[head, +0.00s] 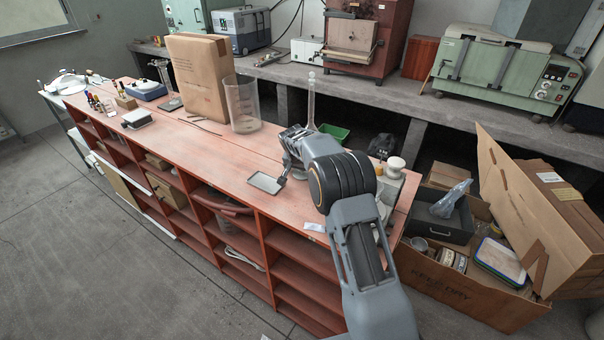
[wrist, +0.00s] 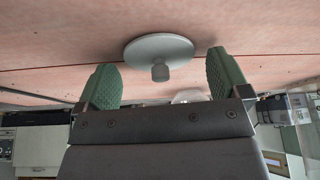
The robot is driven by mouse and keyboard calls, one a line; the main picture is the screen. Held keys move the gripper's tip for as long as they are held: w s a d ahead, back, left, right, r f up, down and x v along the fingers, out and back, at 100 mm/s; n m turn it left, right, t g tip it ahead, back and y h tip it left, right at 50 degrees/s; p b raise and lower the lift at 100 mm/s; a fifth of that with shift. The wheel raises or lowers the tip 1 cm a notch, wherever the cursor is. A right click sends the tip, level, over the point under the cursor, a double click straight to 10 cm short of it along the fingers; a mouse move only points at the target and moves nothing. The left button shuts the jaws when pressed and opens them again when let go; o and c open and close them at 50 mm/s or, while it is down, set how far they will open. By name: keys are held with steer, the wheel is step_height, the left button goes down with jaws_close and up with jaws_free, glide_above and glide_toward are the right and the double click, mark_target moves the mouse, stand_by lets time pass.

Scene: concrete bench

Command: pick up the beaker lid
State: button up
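The beaker lid (wrist: 150,48), a grey round disc with a short knob (wrist: 160,72), lies on the red bench top in the wrist view. Its knob points toward my gripper. My gripper (wrist: 163,64) is open, with its two green-padded fingers apart on either side of the knob's line. The lid appears just beyond the fingertips, and I see no contact. In the head view my gripper (head: 285,172) is low over the bench, and my arm mostly hides the spot where the lid lies.
A clear beaker (head: 242,108) and a cardboard box (head: 200,78) stand left of my gripper. A tall glass flask (head: 311,100) stands behind it. A small grey tray (head: 265,183) lies close by at the front edge. White-topped jars (head: 394,168) stand to the right.

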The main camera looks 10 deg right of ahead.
steer(key=c, duration=0.8)
steer(key=shift+c, duration=0.2)
steer(key=shift+r, duration=0.55)
step_height(320, 180, up, 2)
steer(key=shift+r, duration=0.15)
steer(key=s+r+b, duration=0.1)
steer(key=s+r, duration=1.1)
steer(key=s, duration=0.2)
steer(key=shift+d+r, duration=0.3)
steer(key=shift+d, duration=0.1)
